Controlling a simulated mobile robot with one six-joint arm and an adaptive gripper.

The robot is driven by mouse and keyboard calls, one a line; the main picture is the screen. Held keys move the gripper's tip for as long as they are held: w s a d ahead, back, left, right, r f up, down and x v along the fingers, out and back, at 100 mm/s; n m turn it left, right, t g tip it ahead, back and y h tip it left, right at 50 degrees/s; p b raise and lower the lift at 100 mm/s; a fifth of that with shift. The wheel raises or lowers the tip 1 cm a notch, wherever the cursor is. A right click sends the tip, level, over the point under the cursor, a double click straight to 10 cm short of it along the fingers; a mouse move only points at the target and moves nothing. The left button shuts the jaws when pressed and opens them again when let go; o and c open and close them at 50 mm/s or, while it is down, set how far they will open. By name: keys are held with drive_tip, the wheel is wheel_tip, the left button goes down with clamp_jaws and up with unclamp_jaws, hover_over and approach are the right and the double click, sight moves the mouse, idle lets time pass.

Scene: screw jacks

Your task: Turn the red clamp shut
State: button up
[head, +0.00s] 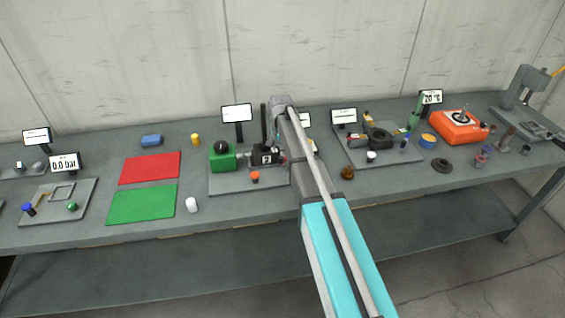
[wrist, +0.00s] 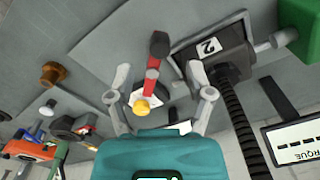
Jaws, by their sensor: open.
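The red clamp (head: 281,156) is mostly hidden behind my arm in the head view. In the wrist view the red clamp (wrist: 152,82) shows as a red bar with a dark rounded end and a yellow knob (wrist: 141,106) at its lower end. My gripper (wrist: 158,74) is open, with one grey finger on each side of the red bar. I see gaps between the fingers and the bar; their height relative to it is hard to judge. The black block marked with a number (wrist: 208,48) stands just right of the right finger.
A green box (head: 222,157) and an orange-red cylinder (head: 255,176) stand on the same grey plate (head: 235,185). In the wrist view, a black ribbed column (wrist: 237,115) and a display (wrist: 297,142) rise close on the right. A brown piece (wrist: 53,73) lies left.

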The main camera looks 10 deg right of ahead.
sight(281, 157)
drive_tip(key=shift+f+b, duration=2.15)
drive_tip(key=shift+f, duration=0.25)
